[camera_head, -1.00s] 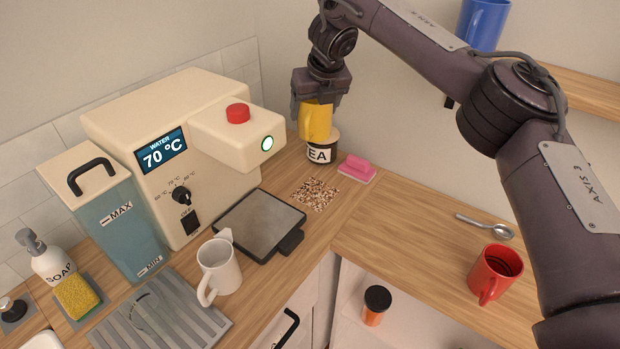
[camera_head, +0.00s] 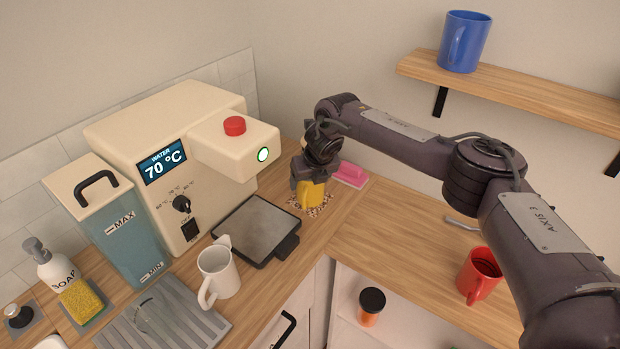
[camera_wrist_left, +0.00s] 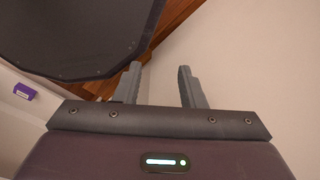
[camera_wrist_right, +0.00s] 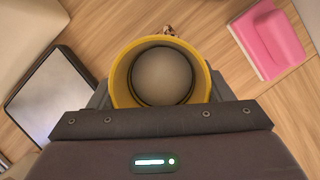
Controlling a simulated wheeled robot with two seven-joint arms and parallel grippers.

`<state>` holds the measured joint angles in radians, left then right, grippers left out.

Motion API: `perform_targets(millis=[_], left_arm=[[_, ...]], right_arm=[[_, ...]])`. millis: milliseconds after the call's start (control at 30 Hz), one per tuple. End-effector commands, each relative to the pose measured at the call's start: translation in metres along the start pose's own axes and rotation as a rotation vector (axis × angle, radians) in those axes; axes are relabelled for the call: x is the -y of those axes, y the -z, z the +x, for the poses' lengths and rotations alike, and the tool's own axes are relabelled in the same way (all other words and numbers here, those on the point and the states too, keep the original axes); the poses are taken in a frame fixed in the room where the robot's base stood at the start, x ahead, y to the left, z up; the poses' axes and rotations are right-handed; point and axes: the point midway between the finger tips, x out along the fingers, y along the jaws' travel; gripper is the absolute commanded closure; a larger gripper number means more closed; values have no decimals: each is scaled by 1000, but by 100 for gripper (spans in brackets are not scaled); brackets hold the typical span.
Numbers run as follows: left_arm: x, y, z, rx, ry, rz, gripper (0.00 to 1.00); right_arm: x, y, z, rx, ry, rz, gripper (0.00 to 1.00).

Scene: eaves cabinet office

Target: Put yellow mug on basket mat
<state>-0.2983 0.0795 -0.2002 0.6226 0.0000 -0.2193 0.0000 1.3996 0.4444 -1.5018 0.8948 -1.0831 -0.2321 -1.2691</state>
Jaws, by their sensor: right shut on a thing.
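The yellow mug (camera_head: 312,195) is in my right gripper (camera_head: 308,184), upright, at the speckled basket mat (camera_head: 325,209) on the wooden counter. The gripper and mug cover most of the mat. I cannot tell whether the mug's base touches it. In the right wrist view the mug (camera_wrist_right: 118,80) is seen from above, between the fingers, and a bit of the mat (camera_wrist_right: 170,31) shows beyond its rim. My left gripper (camera_wrist_left: 160,85) is open and empty in the left wrist view, away from the counter items.
The drip tray (camera_head: 257,228) and cream water machine (camera_head: 120,128) stand left of the mat. A white mug (camera_head: 220,275), red mug (camera_head: 479,276) and blue mug (camera_head: 465,42) stand apart.

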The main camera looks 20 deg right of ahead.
Motion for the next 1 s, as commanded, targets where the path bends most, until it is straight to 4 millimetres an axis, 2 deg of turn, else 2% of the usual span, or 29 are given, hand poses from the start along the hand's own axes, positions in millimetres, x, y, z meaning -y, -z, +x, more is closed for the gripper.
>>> perform_targets(millis=[133,433,467,600,1000], left_arm=[[-1,-8,-3,12,-1,0,64],[-1,-7,1,11,-1,0,64],[-1,-7,1,11,-1,0,64],[0,-4,0,7,-1,0,64],[0,-2,-1,3,0,0,64]], right_arm=[[0,1,6,4,-1,2,63],[0,3,9,4,-1,1,63],[0,4,10,2,-1,1,26],[0,4,9,1,0,1,8],[0,2,4,2,-1,0,5]])
